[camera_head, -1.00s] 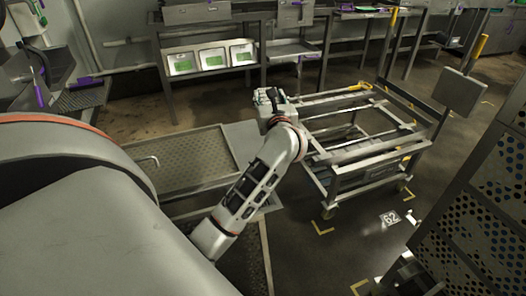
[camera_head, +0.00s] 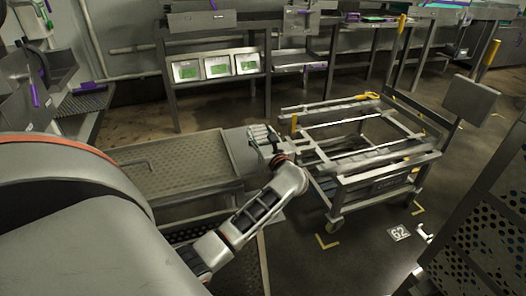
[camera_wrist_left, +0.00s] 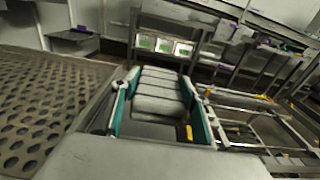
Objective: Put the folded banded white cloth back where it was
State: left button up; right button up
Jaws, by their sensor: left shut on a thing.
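My left gripper (camera_head: 268,143) is beside the near left corner of the wheeled cart, over the side of the perforated platform. In the left wrist view its teal-edged fingers (camera_wrist_left: 160,98) are shut on the folded banded white cloth (camera_wrist_left: 158,90). The cloth is a pale grey-white bundle with dark bands across it, held between the two fingers. It also shows small at the gripper's tip in the head view (camera_head: 262,133). Whether it touches anything below is hidden. My right gripper is not in view.
The open-frame wheeled cart (camera_head: 375,158) stands right of the gripper, with yellow handles. A perforated metal platform (camera_head: 170,172) lies to the left. Three green-screened panels (camera_head: 217,66) sit on a rack behind. A perforated dark panel (camera_head: 480,220) stands at the right.

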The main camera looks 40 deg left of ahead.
pick_arm(q)
jog(key=shift+f+b, duration=0.6)
jog(key=shift+f, duration=2.55)
jog(key=o, duration=0.7)
jog(key=shift+f, duration=0.1)
jog(key=o, duration=0.3)
